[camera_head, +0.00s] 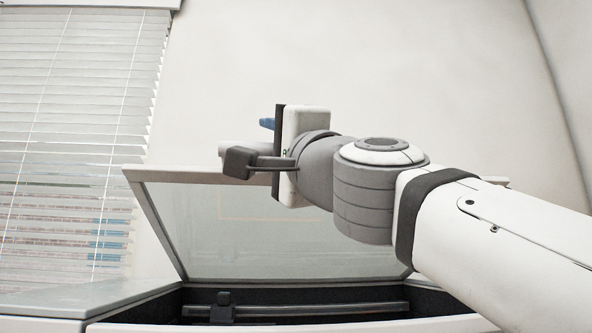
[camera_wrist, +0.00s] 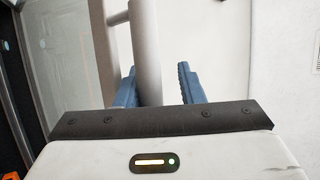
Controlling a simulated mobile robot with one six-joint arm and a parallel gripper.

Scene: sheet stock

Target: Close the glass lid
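The glass lid (camera_head: 285,232) stands raised and tilted on a light box in the head view, a clear pane in a pale frame. Its glass also shows at the left of the wrist view (camera_wrist: 62,50). A pale grey handle bar (camera_wrist: 145,45) runs beside the frame edge in the wrist view; its end (camera_head: 230,148) shows near the lid's top in the head view. My gripper (camera_wrist: 158,68) is open, with blue fingers apart. The bar appears between them, nearer the left finger, with a gap to the right one. My arm hides the lid's upper right part.
The box's dark opening (camera_head: 300,297) lies below the lid, with a dark rail (camera_head: 310,310) across it. Window blinds (camera_head: 70,140) hang at the left. The plain wall (camera_head: 400,70) behind is clear.

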